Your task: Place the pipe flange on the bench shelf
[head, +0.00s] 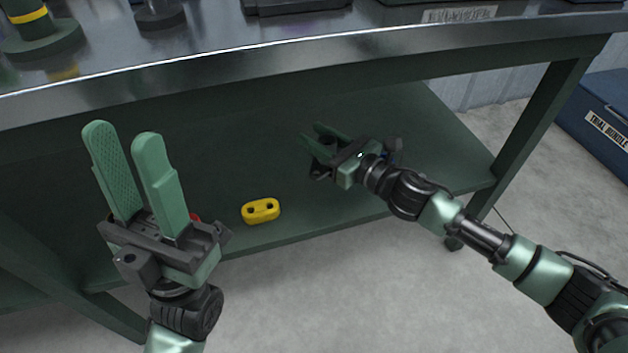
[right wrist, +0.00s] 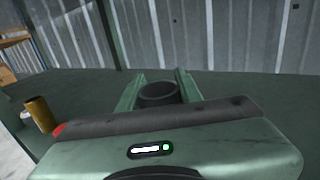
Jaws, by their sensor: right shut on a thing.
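The bench shelf (head: 345,201) is the dark green lower board of the workbench. My right gripper (head: 325,137) reaches in under the bench top, over the right half of this shelf. It is shut on a dark round pipe flange, which shows in the right wrist view as a dark ring (right wrist: 158,93) between the two green fingers. Its underside is hidden, so I cannot tell whether it touches the shelf. My left gripper (head: 125,150) is open and empty, in front of the bench at the left.
A red thing (head: 195,217) is mostly hidden behind my left gripper. The bench top's front edge (head: 330,44) overhangs the shelf. A blue box (head: 600,120) stands on the floor at right.

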